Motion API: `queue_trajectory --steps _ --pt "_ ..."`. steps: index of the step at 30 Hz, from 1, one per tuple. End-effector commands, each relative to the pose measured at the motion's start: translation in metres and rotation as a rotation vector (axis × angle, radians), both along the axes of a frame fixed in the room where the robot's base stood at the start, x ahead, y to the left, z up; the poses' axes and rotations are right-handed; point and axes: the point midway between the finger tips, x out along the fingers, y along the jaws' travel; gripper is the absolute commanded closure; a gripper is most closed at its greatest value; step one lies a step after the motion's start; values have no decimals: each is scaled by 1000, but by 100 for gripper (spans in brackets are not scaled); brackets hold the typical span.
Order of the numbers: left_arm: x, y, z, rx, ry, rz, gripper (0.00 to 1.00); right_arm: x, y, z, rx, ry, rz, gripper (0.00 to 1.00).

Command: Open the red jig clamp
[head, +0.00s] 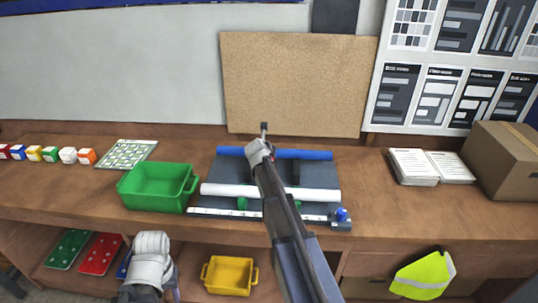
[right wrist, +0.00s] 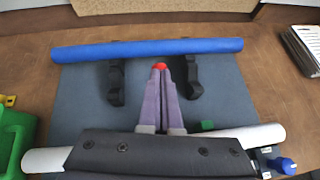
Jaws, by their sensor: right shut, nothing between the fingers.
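The dark grey jig plate (head: 320,175) lies on the wooden bench. In the right wrist view, a small red part (right wrist: 159,66) shows just at my right gripper's fingertips (right wrist: 160,76); I take it for the red clamp, mostly hidden behind the fingers. The right gripper is shut and empty, above the plate between a blue tube (right wrist: 150,48) and a white tube (right wrist: 45,160). Whether it touches the red part is unclear. In the head view my right arm covers this spot. My left gripper (head: 150,245) is low at the left, off the bench; its fingers are not clear.
Black brackets (right wrist: 116,82) stand on the plate, with green parts (head: 242,203) near the white tube. A blue knob (head: 341,214) sits at the front right corner. A green bin (head: 160,187) is left of the plate; papers (head: 415,167) and a cardboard box (head: 505,160) are right.

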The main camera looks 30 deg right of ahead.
Motion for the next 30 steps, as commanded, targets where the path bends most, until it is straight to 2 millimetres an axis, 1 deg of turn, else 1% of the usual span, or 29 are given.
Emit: queue_trajectory --steps 1,3,12,19,30 --pt "0 0 0 0 0 0 50 6 -3 0 1 -1 -1 100" --pt "0 0 -1 0 0 0 50 11 -6 -1 1 -1 -1 100" --pt "0 0 -4 0 0 0 50 24 -14 -3 1 -1 0 100" --pt "0 0 -4 0 0 0 50 28 -17 -4 0 0 1 100" --pt "0 0 -4 0 0 0 50 28 -17 -4 0 0 1 100"
